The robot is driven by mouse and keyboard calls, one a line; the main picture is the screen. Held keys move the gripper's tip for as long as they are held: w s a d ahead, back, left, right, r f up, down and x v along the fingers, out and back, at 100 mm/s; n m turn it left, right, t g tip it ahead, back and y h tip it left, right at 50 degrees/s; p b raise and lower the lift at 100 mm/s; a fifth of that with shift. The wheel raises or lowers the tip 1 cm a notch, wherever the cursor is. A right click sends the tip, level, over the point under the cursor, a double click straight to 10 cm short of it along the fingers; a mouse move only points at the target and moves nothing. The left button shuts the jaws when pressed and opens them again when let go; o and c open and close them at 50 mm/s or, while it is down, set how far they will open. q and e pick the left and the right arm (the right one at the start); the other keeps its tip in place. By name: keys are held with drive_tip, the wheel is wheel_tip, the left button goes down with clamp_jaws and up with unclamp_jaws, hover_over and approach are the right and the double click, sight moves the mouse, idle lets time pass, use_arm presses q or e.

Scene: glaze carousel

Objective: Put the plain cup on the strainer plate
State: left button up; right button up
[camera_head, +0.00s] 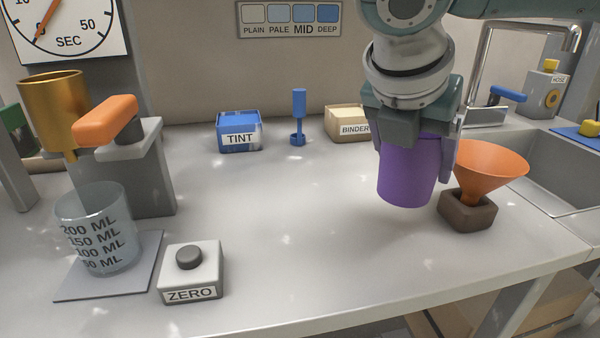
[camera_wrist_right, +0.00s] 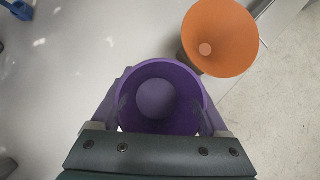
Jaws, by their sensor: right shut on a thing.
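My right gripper (camera_head: 416,165) is shut on a plain purple cup (camera_head: 406,180), with a finger on either side of its wall. The cup is upright and appears to hang just above the counter, left of the orange funnel. In the right wrist view the same cup (camera_wrist_right: 156,98) shows from above, unmarked and empty inside, between the fingers. A clear beaker (camera_head: 95,235) with volume marks stands on a thin grey square plate (camera_head: 140,262) at the left. I cannot identify a strainer plate in these views. My left gripper is not in view.
The orange funnel (camera_head: 488,170) sits in a brown block (camera_head: 467,212) close beside the cup. A ZERO button box (camera_head: 191,268), a TINT box (camera_head: 239,132), a blue tool (camera_head: 298,110) and a BINDER box (camera_head: 347,122) stand on the counter. Its middle is clear. A sink (camera_head: 550,160) is at right.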

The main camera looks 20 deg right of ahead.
wheel_tip(320, 180, down, 5)
drive_tip(key=shift+f+b, duration=0.2)
drive_tip(key=shift+b, duration=0.7)
drive_tip(key=shift+f, duration=0.25)
drive_tip(key=o, duration=1.1)
drive_tip(key=shift+f, duration=0.1)
drive_tip(key=shift+o, duration=0.7)
